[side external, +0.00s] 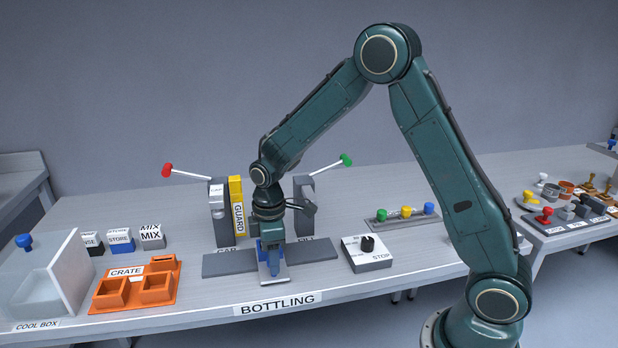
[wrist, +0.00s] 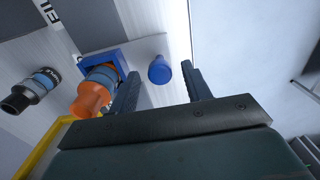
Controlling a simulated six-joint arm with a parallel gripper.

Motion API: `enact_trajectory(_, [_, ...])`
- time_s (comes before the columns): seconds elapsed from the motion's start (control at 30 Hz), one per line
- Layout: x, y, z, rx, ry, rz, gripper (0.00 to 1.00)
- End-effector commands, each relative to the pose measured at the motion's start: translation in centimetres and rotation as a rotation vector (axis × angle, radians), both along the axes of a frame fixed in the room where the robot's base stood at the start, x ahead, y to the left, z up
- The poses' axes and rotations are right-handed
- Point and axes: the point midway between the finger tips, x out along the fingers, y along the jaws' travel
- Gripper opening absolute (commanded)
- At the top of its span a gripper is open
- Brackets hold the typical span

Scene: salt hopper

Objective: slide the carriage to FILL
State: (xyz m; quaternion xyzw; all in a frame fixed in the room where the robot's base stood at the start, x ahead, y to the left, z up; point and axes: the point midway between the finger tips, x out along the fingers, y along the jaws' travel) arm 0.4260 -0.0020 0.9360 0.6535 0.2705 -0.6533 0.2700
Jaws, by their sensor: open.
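The carriage (side external: 274,279) sits about midway on a dark grey track (side external: 222,264), between the partly hidden CAP and FILL labels. In the wrist view it has a blue square frame (wrist: 117,61) holding an orange bottle (wrist: 95,94) with a blue band. A blue knob (wrist: 159,71) stands on its pale plate beside the frame. My gripper (wrist: 160,72) is open, with one finger on each side of the knob and visible gaps to both. In the side view my gripper (side external: 271,240) is low over the carriage and hides part of it.
A yellow GUARD panel (side external: 238,205) and a grey post (side external: 304,190) with a green-knobbed lever (side external: 346,160) stand behind the track. A red-knobbed lever (side external: 168,171) is left. A STOP switch box (side external: 367,253) is right. An orange crate (side external: 133,288) lies front left.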

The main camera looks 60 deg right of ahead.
Motion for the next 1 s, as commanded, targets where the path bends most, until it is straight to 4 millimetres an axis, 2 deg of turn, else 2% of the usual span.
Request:
enact_trajectory(0.1, [0.0,0.0,0.0,0.000,0.000,0.000,0.46])
enact_trajectory(0.33, [0.0,0.0,0.0,0.000,0.000,0.000,0.01])
enact_trajectory(0.67, [-0.8,-0.8,0.0,-0.001,0.001,-0.001,0.00])
enact_trajectory(1.0, [-5.3,-5.5,0.1,-0.001,0.000,-0.004,0.00])
